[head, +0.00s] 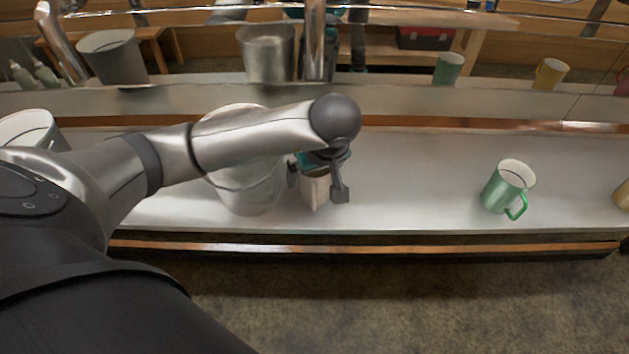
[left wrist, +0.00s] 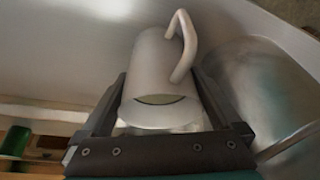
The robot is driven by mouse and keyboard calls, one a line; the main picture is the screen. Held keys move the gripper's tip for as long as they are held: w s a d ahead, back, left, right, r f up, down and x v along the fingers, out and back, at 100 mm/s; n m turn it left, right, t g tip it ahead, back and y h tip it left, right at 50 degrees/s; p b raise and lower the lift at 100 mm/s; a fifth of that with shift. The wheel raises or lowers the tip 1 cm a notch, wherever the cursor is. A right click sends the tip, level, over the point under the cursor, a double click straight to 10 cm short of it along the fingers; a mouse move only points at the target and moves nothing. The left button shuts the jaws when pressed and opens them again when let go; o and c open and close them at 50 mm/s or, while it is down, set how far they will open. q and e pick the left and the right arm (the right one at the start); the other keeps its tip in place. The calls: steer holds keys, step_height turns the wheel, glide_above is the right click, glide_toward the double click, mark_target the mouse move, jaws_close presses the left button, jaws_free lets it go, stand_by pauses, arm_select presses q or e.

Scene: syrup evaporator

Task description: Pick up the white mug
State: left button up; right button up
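The white mug (head: 315,190) stands upright on the pale counter, in front of my left arm and right of a large metal bucket. My left gripper (head: 318,186) reaches down over it, with one finger on each side. The head view seems to show small gaps between fingers and mug. In the left wrist view the mug (left wrist: 160,75) is between the two fingers (left wrist: 160,95), its rim towards the camera and its handle at the upper right. Its top is partly hidden by my wrist in the head view. My right gripper is in neither view.
The metal bucket (head: 247,190) stands close to the left of the mug. A green mug (head: 508,187) stands further right, with clear counter (head: 420,180) between. A yellow mug (head: 622,194) is cut off at the right edge. A shiny back panel reflects the scene.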

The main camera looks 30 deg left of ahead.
arm_select(q)
steer(key=c, duration=0.4)
jaws_close()
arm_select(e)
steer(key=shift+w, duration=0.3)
arm_select(q)
steer(key=shift+r, duration=0.2)
steer(key=shift+s+d+r, duration=0.1)
steer(key=shift+d+r, duration=0.05)
steer(key=shift+r, duration=0.2)
steer(key=shift+r+p, duration=0.85)
steer(key=shift+r, duration=2.2)
steer(key=s+d+p, duration=0.3)
steer(key=s+d, duration=0.2)
steer(key=s, duration=0.3)
steer(key=s+d+p, duration=0.3)
steer(key=s+d, duration=0.2)
steer(key=s, duration=0.3)
steer(key=shift+s, duration=0.15)
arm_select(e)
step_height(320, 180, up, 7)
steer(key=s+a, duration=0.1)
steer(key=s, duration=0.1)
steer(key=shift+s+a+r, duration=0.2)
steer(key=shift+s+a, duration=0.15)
